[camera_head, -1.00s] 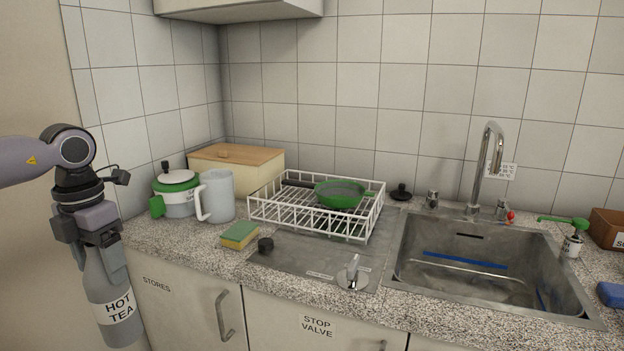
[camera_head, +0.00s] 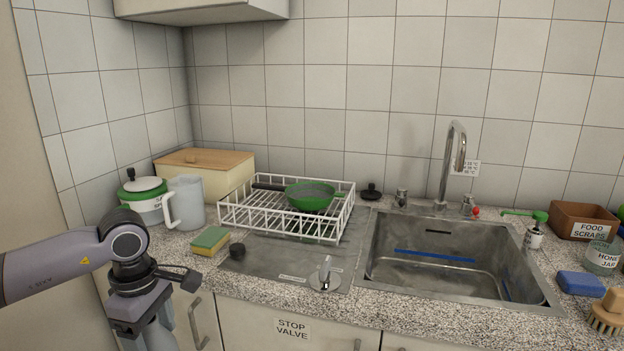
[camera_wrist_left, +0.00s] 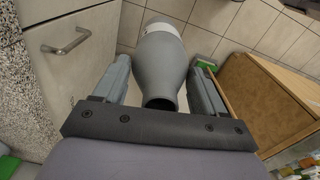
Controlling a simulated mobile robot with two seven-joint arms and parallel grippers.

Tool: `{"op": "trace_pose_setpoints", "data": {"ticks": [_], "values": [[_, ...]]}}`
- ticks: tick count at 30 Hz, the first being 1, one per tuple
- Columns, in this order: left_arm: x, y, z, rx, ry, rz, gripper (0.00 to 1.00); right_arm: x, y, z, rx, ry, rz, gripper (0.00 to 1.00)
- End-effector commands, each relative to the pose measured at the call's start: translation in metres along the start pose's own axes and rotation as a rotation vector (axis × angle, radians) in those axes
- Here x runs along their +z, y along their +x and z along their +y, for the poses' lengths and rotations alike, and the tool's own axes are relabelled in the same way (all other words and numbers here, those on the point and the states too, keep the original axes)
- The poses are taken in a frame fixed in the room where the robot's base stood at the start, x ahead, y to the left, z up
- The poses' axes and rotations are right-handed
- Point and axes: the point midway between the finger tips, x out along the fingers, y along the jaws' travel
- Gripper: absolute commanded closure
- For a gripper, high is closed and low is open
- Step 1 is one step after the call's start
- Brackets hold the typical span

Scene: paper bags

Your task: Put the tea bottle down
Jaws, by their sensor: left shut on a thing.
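The tea bottle (camera_wrist_left: 160,62) is grey with a white label band, seen neck-first in the left wrist view. My left gripper (camera_wrist_left: 160,85) has a finger on each side of it and is shut on it, with the bottle pointing away towards the tiled floor. In the head view my left gripper (camera_head: 148,335) is at the bottom left, in front of the counter's cabinets. The bottle's body is cut off there by the lower picture edge. My right gripper is in neither view.
The counter holds a white jug (camera_head: 187,203), a sponge (camera_head: 210,240), a dish rack (camera_head: 236,216) with a green pan, and a sink (camera_head: 372,268). In the wrist view, a cabinet door (camera_wrist_left: 85,75) is at left and a wooden-topped unit (camera_wrist_left: 265,95) at right, with floor tiles between.

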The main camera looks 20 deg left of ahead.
Motion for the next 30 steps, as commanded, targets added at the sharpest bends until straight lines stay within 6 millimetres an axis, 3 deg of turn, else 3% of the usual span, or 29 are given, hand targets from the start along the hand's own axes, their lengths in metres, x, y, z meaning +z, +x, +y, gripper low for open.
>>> {"op": "trace_pose_setpoints", "data": {"ticks": [1, 8, 18, 24, 30], "values": [[0.016, 0.002, 0.003, 0.004, 0.111, -0.007, 0.89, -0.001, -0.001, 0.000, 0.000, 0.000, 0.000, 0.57], [0.075, 0.011, 0.009, 0.005, 0.629, -0.004, 0.89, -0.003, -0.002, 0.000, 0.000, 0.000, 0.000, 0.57], [0.161, 0.007, 0.010, 0.005, 1.373, 0.000, 0.89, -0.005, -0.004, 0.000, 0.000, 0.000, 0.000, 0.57], [0.195, 0.001, 0.007, 0.002, 1.678, 0.001, 0.89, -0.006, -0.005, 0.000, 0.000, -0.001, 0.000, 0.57], [0.208, -0.002, 0.006, 0.000, 1.805, 0.002, 0.89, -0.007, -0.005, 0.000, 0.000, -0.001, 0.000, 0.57]]}}
